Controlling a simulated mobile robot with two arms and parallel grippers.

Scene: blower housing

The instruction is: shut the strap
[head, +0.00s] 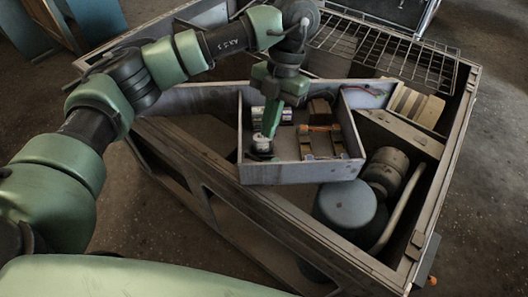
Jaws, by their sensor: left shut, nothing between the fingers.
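My left arm comes in from the left and reaches over a grey open box (300,174). My left gripper (264,146) points down inside the box at its left front corner. It is shut, with nothing held between its fingers. A small brown and tan assembly (322,143) with an orange crosspiece stands in the right part of the box, to the right of the gripper and apart from it. I cannot make out for certain which part is the strap. My right gripper is not in view.
The box sits on a large worn grey frame (300,232). Small dark items (286,114) lie at the back of the box. Right of it are a blue-grey round drum (345,205) and a curved pipe (402,207). A wire rack (375,45) lies behind.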

